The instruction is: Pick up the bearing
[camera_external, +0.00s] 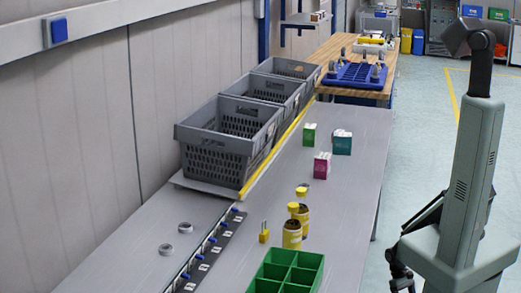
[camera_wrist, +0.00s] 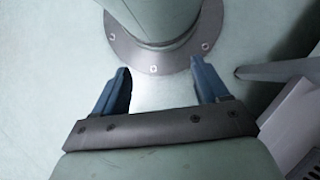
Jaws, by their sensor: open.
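Two small grey metal rings that look like bearings lie flat on the left part of the grey table in the external view, one nearer (camera_external: 166,253) and one slightly farther (camera_external: 185,230). They are a little apart from each other. My gripper (camera_wrist: 160,68) shows in the wrist view with its two blue fingers spread and nothing between them. It faces a pale green surface and a bolted round flange of my own body. No bearing shows in the wrist view. In the external view my arm stands at the right, away from the rings; its fingers cannot be made out clearly there.
A strip with blue clips (camera_external: 209,246) runs right of the rings. Grey crates (camera_external: 215,165) line the wall.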

